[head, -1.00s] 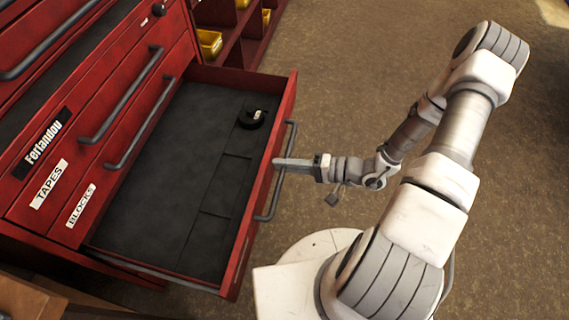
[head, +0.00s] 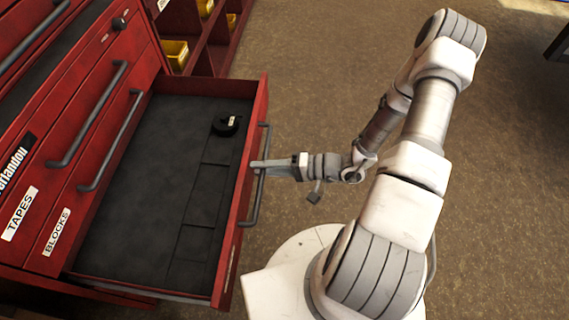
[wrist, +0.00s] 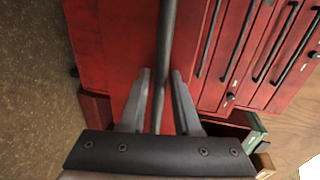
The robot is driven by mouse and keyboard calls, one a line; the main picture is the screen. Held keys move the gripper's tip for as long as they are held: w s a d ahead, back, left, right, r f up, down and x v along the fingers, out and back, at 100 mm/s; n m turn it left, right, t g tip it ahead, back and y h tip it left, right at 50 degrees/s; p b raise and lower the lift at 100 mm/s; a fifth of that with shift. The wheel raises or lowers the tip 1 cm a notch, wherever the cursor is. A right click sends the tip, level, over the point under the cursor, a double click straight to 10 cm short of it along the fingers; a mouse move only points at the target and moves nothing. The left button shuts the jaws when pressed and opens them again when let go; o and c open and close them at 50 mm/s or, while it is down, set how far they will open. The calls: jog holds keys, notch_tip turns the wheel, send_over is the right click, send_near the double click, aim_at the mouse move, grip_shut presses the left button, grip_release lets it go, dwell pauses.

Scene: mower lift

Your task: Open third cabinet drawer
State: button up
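The red cabinet (head: 85,75) stands at the left in the head view. A low drawer (head: 150,185), below the ones labelled TAPES (head: 20,213) and BLOCKS (head: 57,232), is pulled far out, showing its dark lined inside. Its grey bar handle (head: 252,212) is on the front panel. My gripper (head: 258,165) is at this handle, coming from the right. In the wrist view, the handle bar (wrist: 166,35) passes between the two fingers of my gripper (wrist: 160,76), with a visible gap on each side.
A black roll (head: 226,124) lies in the open drawer near its far end. Shelves with yellow bins (head: 176,53) stand behind the cabinet. Brown floor (head: 330,60) is clear beyond the drawer and arm. A dark object (head: 560,40) shows at the right edge.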

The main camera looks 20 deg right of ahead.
jog(key=p+v, duration=0.3)
jog(key=v, duration=1.4)
jog(key=shift+d, duration=0.2)
jog(key=shift+r, duration=0.15)
